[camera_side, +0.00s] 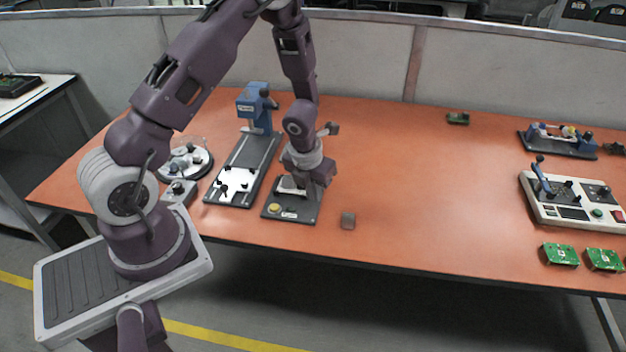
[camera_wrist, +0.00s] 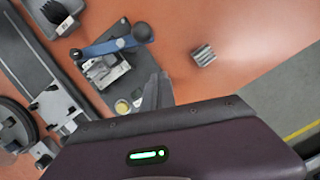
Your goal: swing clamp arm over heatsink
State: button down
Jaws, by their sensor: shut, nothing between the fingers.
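The clamp fixture (camera_side: 305,215) stands on a dark base plate near the table's front edge, left of centre. In the wrist view, its blue clamp arm (camera_wrist: 100,47) with a dark knob (camera_wrist: 142,32) lies beside a silver metal block or nest (camera_wrist: 105,71). I cannot tell whether a heatsink sits in that nest. A loose grey finned block (camera_wrist: 204,56), which looks like a heatsink, lies on the table right of the fixture and shows in the side view (camera_side: 348,221). My gripper (camera_wrist: 156,88) is shut and empty, low over the fixture; it hides much of it in the side view (camera_side: 312,182).
A blue press (camera_side: 255,105) on a long dark base stands left of the fixture. A round tray (camera_side: 185,160) is farther left. A control panel (camera_side: 560,205) and green circuit boards (camera_side: 560,254) lie at the right. The table's middle is clear.

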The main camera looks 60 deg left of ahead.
jog(key=shift+w+a+r, duration=0.1)
jog(key=shift+w+a, duration=0.15)
jog(key=shift+w, duration=0.35)
jog(key=shift+w+a+f, duration=0.1)
jog(key=shift+w+a, duration=0.15)
jog(key=shift+w, duration=0.35)
jog(key=shift+w+a+r, duration=0.1)
jog(key=shift+w+a, duration=0.15)
jog(key=shift+w, duration=0.35)
jog(key=shift+w+d+n, duration=0.1)
jog(key=shift+w+n, duration=0.45)
jog(key=shift+n, duration=0.65)
jog(key=shift+w+n+g+y, duration=0.3)
jog(key=shift+w+n+y, duration=0.15)
jog(key=shift+n, duration=0.75)
